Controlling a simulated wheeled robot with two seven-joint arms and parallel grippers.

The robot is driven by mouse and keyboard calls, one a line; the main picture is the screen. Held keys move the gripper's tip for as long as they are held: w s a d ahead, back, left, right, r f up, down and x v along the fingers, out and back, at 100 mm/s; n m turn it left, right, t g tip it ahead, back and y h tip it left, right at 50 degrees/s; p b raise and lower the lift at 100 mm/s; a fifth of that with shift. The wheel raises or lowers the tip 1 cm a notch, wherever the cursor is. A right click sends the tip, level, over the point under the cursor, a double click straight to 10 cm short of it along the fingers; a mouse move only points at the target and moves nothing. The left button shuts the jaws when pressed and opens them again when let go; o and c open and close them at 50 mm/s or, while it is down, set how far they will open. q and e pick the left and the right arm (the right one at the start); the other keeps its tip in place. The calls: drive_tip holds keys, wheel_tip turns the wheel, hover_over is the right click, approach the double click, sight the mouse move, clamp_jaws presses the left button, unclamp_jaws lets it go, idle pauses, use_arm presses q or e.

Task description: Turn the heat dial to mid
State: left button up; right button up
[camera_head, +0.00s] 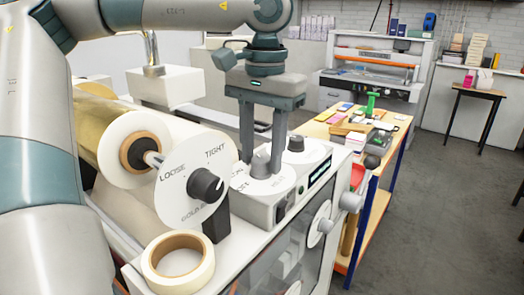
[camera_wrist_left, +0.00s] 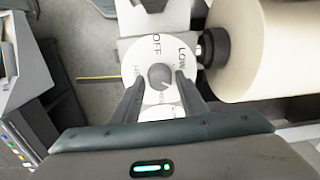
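The heat dial (camera_wrist_left: 143,58) is a round white plate with a grey knob (camera_wrist_left: 159,76) at its centre. OFF and LOW are readable in the left wrist view; other lettering is partly hidden by my fingers. The knob carries a pale mark toward the lower right, too small to read surely. In the head view the knob (camera_head: 261,163) sits on top of the white machine. My left gripper (camera_head: 262,157) points down over it, one finger on each side. In the wrist view gaps show between knob and fingers. My right gripper is not in view.
A LOOSE/TIGHT dial (camera_head: 190,205) with a black knob stands left of the heat dial, beside a film roll (camera_head: 115,150). A tape roll (camera_head: 160,268) lies in front. Another white dial (camera_head: 297,145) sits just behind. A cluttered wooden table (camera_head: 330,131) is at right.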

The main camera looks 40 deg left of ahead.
sight(265, 159)
use_arm(q)
drive_tip(key=shift+o, duration=0.2)
drive_tip(key=shift+r, duration=0.1)
drive_tip(key=shift+r, duration=0.55)
wheel_tip(265, 159, up, 16)
drive_tip(key=b, duration=0.3)
drive_tip(key=shift+d, duration=0.3)
